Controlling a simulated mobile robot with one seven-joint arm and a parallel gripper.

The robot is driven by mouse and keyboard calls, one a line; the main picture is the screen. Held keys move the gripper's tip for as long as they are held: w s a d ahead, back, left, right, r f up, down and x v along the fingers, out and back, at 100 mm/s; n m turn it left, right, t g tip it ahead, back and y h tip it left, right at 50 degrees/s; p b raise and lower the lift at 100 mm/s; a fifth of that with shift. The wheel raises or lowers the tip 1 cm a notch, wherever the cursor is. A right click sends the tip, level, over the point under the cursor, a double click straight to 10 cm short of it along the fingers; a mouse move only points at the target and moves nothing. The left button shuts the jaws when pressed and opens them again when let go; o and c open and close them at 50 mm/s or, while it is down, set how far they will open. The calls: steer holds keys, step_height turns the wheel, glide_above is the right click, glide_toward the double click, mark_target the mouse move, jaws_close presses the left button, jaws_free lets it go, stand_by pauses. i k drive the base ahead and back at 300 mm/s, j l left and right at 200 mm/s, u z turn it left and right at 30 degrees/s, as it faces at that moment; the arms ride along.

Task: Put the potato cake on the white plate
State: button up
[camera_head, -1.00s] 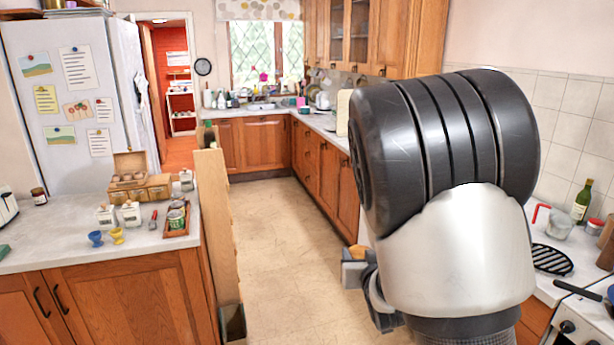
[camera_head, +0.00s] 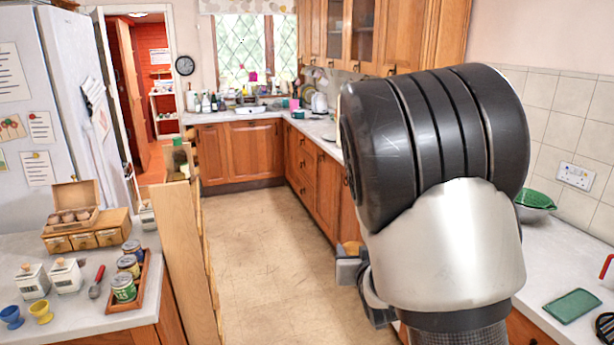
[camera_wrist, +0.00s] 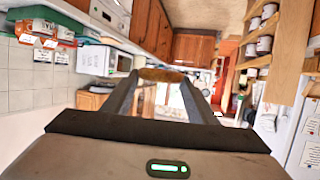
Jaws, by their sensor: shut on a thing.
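The potato cake (camera_wrist: 162,75) is a flat golden-brown piece, held between the tips of my gripper (camera_wrist: 160,82) in the wrist view. My gripper's two fingers reach forward and are shut on it. In the head view my gripper (camera_head: 350,265) shows only partly beside my large dark and silver arm link. A small brownish edge shows at its top there. The rest of my gripper is hidden by the arm. I cannot make out a white plate in either view.
A left counter (camera_head: 75,325) holds egg cups, jars, a tray of tins and a wooden egg box. A tall wooden rack (camera_head: 186,255) stands at its end. The floor (camera_head: 265,240) ahead is clear.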

mark_target(335, 138)
steer(key=i+z, duration=0.1)
steer(key=i, duration=1.2)
steer(key=i+l+u, duration=0.1)
steer(key=i+u, duration=0.25)
steer(key=i, duration=0.95)
steer(key=i+j+u, duration=0.2)
steer(key=i, duration=0.65)
steer(key=i+l+u, duration=0.2)
steer(key=i, duration=0.65)
steer(key=i+l+u, duration=0.15)
steer(key=i, duration=0.75)
steer(key=i+u, duration=0.4)
steer(key=i, duration=0.8)
steer(key=i+z, duration=0.15)
steer(key=z, duration=2.85)
